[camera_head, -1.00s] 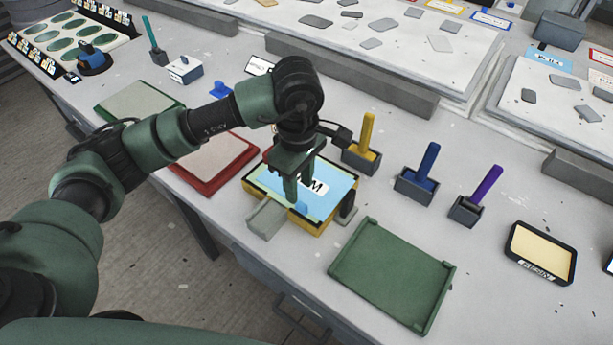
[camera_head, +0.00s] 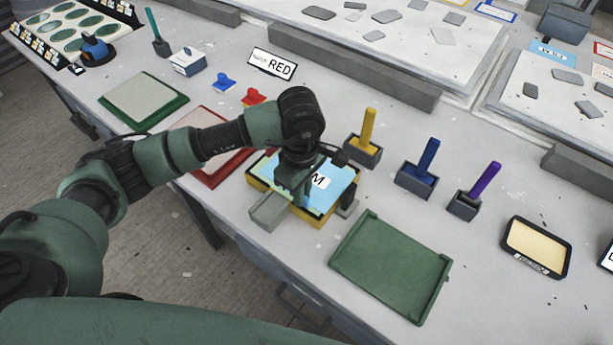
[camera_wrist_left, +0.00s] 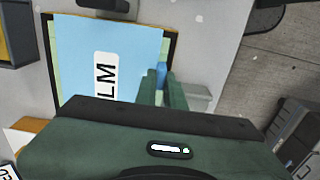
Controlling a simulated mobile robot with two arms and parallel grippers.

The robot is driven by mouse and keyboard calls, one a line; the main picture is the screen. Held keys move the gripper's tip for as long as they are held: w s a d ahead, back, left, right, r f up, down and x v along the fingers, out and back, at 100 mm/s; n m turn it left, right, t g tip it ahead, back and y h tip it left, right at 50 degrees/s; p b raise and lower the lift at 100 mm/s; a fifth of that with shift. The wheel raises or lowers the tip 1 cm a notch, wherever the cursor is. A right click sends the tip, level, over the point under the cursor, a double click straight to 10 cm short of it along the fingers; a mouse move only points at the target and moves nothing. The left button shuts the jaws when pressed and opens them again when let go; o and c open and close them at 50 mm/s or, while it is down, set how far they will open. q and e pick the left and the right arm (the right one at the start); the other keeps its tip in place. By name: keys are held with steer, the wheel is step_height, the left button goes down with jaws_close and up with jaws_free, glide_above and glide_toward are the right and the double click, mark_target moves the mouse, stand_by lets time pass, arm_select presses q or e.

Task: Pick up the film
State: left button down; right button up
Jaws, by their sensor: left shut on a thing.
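The film (camera_head: 343,183) is a light blue sheet with a white label reading partly "LM". It lies on a yellow, dark-edged mould (camera_head: 262,189) on the bench. In the left wrist view the film (camera_wrist_left: 136,50) looks flat, with a darker blue tab at its edge. My left gripper (camera_head: 302,203) points down at the film's near edge and hides part of it. In the left wrist view its fingers (camera_wrist_left: 162,88) are closed around the blue tab. My right gripper is out of view.
A grey block (camera_head: 268,212) adjoins the mould's near side. An empty green tray (camera_head: 390,268) lies to the right, a red mould (camera_head: 205,178) to the left. Yellow, blue (camera_head: 428,160) and purple-handled tools stand in holders behind. Bench between green tray and resin tray (camera_head: 538,248) is clear.

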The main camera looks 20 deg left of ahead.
arm_select(q)
steer(key=shift+r, duration=0.55)
step_height(320, 180, up, 19)
steer(key=b, duration=0.2)
steer(key=shift+b, duration=0.3)
steer(key=shift+f, duration=0.1)
stand_by(1.0)
